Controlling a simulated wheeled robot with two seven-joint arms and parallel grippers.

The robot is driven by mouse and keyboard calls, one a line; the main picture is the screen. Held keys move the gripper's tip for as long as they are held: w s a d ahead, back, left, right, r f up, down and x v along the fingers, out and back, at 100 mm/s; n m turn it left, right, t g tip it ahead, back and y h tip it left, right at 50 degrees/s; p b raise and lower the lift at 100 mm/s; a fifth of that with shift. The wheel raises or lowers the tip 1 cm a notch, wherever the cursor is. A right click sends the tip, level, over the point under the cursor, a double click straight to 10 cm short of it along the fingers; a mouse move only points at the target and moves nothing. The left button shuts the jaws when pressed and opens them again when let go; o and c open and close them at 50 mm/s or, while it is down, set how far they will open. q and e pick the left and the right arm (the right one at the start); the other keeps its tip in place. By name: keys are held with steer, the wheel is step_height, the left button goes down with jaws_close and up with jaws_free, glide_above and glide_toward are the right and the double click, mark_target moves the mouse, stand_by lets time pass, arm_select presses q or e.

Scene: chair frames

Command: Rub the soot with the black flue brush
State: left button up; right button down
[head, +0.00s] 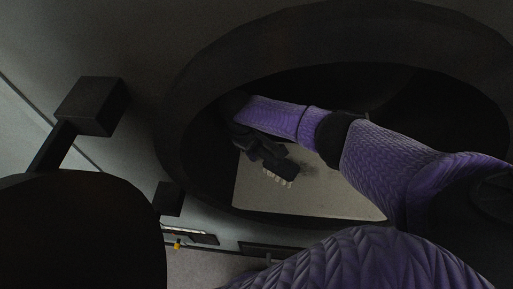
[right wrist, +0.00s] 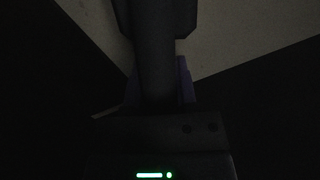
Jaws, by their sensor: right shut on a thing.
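My right gripper (head: 252,146) is inside a dark round opening (head: 190,130), at the end of the purple arm. It is shut on the black flue brush (head: 280,163), whose pale bristle tufts point down toward a light panel (head: 262,200). In the right wrist view the dark brush handle (right wrist: 155,60) stands upright before the pale panel (right wrist: 235,35). A faint grey smudge, possibly the soot (head: 311,172), shows on the panel just right of the brush. I cannot tell whether the bristles touch the panel. My left gripper is out of view.
The opening's thick dark rim (head: 330,35) surrounds my right arm. A dark block on a bar (head: 92,105) and a large black rounded shape (head: 80,235) stand at the left. A small yellow item (head: 177,244) shows below the rim.

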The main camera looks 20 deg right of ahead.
steer(key=shift+d+r+p, duration=0.2)
steer(key=shift+d+p, duration=0.1)
steer(key=shift+p, duration=0.35)
steer(key=shift+s+d+f, duration=0.25)
steer(key=shift+d, duration=0.15)
steer(key=shift+s+d+r+p, duration=0.1)
steer(key=shift+s+d+p, duration=0.6)
steer(key=shift+d+p, duration=0.25)
steer(key=shift+s+d, duration=0.1)
steer(key=shift+d, duration=0.1)
steer(key=shift+d, duration=0.1)
